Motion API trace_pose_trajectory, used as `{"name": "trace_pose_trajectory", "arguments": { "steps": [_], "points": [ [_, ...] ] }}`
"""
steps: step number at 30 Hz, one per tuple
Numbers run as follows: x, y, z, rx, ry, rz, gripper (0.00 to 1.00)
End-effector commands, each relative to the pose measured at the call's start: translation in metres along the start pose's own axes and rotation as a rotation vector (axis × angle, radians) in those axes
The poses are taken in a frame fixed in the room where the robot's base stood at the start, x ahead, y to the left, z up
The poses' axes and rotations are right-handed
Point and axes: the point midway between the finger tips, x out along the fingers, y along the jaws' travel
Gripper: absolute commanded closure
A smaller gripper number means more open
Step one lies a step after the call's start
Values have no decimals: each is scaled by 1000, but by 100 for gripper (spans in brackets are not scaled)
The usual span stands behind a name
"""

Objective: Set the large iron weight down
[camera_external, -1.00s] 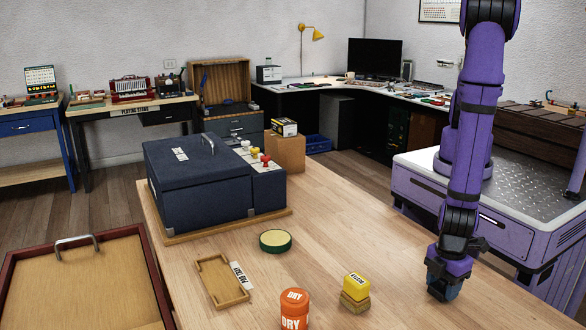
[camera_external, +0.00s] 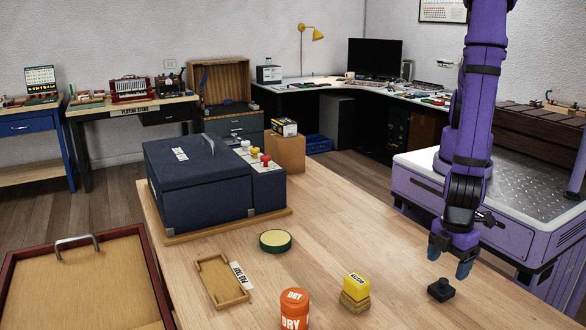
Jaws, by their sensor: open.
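The large iron weight (camera_external: 441,290), a small dark block with a knob on top, stands upright on the wooden table near its right edge. My gripper (camera_external: 450,262) hangs above and slightly right of it, with its fingers spread and empty. There is a visible gap between the fingertips and the weight's knob.
Farther left are an orange DRY jar (camera_external: 294,310), a green-rimmed round pad (camera_external: 275,241) and a small wooden tray (camera_external: 222,281). A dark blue case (camera_external: 205,185) stands behind. The table between is clear.

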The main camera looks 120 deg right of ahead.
Motion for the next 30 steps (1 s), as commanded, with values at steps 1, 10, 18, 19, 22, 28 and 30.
{"name": "trace_pose_trajectory", "arguments": {
  "steps": [1,10,18,19,22,28,30],
  "points": [
    [-10,-1,-1,0,4,-3,24],
    [-47,0,0,2,2,-1,24],
    [-54,0,0,1,0,0,24],
    [-54,0,0,1,0,0,24],
    [-58,1,-1,2,3,-3,24],
    [-104,21,-13,6,40,-24,24],
    [-131,34,-18,7,61,-34,24]
  ]
}}
